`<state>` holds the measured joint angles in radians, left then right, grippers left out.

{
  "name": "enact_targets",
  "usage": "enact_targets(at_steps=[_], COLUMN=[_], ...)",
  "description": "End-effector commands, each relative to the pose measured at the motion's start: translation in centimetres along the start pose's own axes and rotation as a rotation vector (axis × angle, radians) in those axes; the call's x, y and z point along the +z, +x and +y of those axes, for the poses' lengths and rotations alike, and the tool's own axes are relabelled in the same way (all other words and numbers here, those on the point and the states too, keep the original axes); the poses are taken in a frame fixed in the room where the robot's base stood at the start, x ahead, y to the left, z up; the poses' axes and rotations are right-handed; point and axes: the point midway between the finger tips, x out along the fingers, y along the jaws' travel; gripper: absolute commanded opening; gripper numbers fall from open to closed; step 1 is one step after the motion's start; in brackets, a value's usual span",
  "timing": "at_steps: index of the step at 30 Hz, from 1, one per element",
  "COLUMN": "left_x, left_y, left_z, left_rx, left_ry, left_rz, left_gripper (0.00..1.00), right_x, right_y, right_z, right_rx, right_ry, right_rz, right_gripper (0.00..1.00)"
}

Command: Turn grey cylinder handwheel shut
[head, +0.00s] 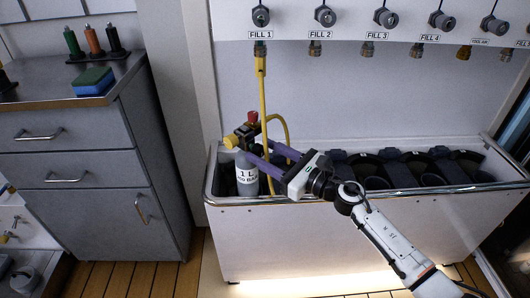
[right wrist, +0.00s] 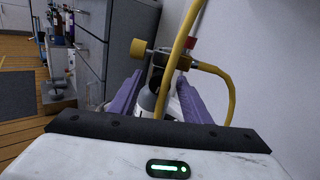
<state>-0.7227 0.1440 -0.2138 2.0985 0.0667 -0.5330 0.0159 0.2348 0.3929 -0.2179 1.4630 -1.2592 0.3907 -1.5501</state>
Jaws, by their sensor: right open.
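A grey cylinder (head: 246,181) with a white "1 L" label stands upright in the trough at its left end. On its valve, a yellow knob that looks like the handwheel (head: 231,141) sticks out to the left; it also shows in the right wrist view (right wrist: 138,48). A red knob (head: 252,117) is on the fitting on the valve's other side. My right gripper (head: 257,148) has its purple fingers apart and empty. In the right wrist view its fingertips (right wrist: 158,85) lie either side of the cylinder's top, below the valve; contact is unclear. My left gripper is out of view.
A yellow hose (head: 261,75) hangs from FILL 1 and loops to the valve beside my fingers. The white trough (head: 340,235) holds several dark cylinders or holders on the right. A grey cabinet (head: 85,150) stands left, with a gap between.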

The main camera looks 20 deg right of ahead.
Motion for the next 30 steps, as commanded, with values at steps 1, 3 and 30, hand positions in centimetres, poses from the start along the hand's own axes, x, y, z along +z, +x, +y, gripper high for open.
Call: enact_targets(at_steps=[1, 3, 30], left_x=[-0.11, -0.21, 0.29], left_y=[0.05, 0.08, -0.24], left_z=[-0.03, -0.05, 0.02], left_rx=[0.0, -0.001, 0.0], left_ry=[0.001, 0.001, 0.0], left_rz=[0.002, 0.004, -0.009], left_gripper=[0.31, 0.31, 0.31], right_x=[-0.03, -0.06, -0.07], right_y=[0.14, 0.18, 0.11], right_z=[0.01, 0.0, -0.12], right_rx=[0.0, 0.0, -0.001], right_ry=[0.0, 0.001, 0.134], right_rz=[0.001, 0.001, -0.003], right_gripper=[0.44, 0.44, 0.03])
